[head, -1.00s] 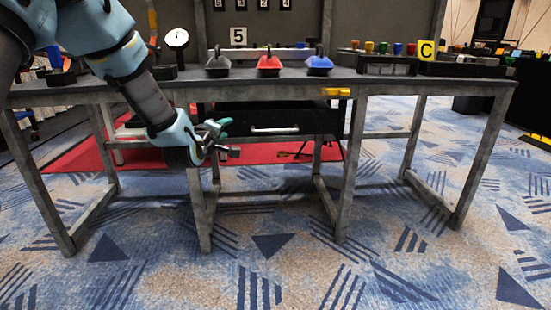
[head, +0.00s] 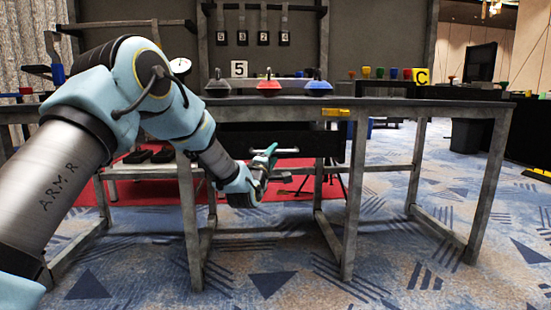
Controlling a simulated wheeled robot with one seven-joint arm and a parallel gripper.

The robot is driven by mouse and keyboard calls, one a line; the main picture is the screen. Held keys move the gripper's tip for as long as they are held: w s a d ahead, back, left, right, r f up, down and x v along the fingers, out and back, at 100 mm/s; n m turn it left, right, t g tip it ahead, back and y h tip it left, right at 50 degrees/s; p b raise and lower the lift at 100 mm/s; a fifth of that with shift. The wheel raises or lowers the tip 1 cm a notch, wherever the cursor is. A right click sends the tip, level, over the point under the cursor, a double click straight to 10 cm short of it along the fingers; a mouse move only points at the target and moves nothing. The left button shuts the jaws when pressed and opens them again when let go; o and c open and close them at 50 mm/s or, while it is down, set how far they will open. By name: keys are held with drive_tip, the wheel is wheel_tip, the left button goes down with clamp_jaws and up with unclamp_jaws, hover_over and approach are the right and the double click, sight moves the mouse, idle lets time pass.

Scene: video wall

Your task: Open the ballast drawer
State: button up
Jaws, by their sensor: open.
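The ballast drawer (head: 315,142) is a black drawer under the tabletop, between the middle legs of the workbench. Its front looks closed. A pale bar handle (head: 287,151) runs across its front. My gripper (head: 272,158) is open, just left of the handle and at about its height. One finger has a green tip. The fingers overlap the left part of the drawer front in the picture. I cannot tell whether they touch the handle.
Bench legs (head: 355,205) flank the drawer. The carpet in front is clear.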

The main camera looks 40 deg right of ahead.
drive_tip(key=shift+b+x, duration=0.3)
drive_tip(key=shift+x, duration=1.1)
clamp_jaws()
idle(0.4)
